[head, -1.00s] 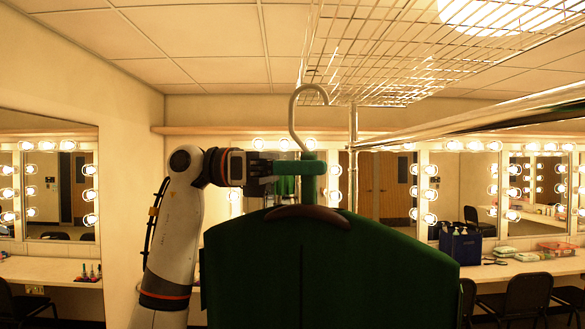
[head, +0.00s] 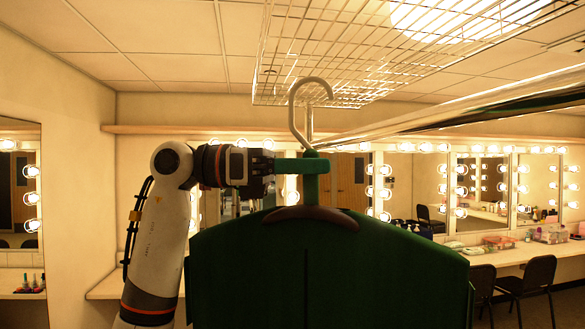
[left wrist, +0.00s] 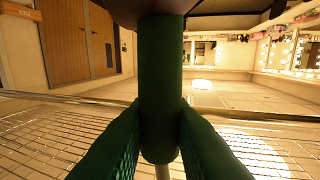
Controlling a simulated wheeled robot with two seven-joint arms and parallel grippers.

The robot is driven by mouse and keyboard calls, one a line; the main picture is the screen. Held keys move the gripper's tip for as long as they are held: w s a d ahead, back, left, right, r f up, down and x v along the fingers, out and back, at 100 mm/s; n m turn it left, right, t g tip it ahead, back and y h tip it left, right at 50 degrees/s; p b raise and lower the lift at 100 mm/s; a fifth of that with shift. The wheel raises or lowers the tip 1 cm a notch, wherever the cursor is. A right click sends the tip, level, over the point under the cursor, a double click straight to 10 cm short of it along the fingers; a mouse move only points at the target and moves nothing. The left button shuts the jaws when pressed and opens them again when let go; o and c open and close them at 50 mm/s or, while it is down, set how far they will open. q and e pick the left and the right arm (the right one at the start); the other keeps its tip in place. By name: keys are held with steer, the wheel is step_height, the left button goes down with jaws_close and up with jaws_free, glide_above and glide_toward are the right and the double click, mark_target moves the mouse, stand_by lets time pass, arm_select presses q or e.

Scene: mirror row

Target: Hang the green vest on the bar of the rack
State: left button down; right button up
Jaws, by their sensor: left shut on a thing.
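The green vest (head: 245,270) hangs upright on a dark brown hanger (head: 310,217) in front of me. The hanger's pale hook (head: 292,108) stands above the vest, its curve opening to the right. My left gripper (head: 312,166) is shut on the hanger's green neck, which also shows between the fingers in the left wrist view (left wrist: 160,80). The rack's metal bar (head: 440,119) runs from the right edge towards the hook's lower part in the head view. The hook overlaps the rack's far end in the picture; I see no clear contact. My right gripper is out of view.
A wire shelf (head: 350,60) of the rack spreads above the bar. Lit mirrors (head: 480,190) and a counter (head: 505,255) line the far wall. Dark chairs (head: 535,280) stand at the right. The vest hides the area low in the middle.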

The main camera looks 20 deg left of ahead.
arm_select(q)
steer(key=shift+w+d, duration=0.2)
steer(key=shift+d, duration=1.85)
steer(key=shift+w+d, duration=0.15)
steer(key=shift+d, duration=1.9)
steer(key=d, duration=0.3)
steer(key=d+f, duration=0.1)
steer(key=d, duration=0.5)
steer(key=shift+w+d+f+b, duration=0.15)
steer(key=shift+w+d+b, duration=0.2)
steer(key=shift+w+b, duration=0.05)
steer(key=shift+a+f+b, duration=0.2)
steer(key=shift+f+b, duration=0.55)
steer(key=shift+f, duration=0.2)
steer(key=shift+d+f, duration=0.1)
steer(key=c, duration=0.6)
jaws_free()
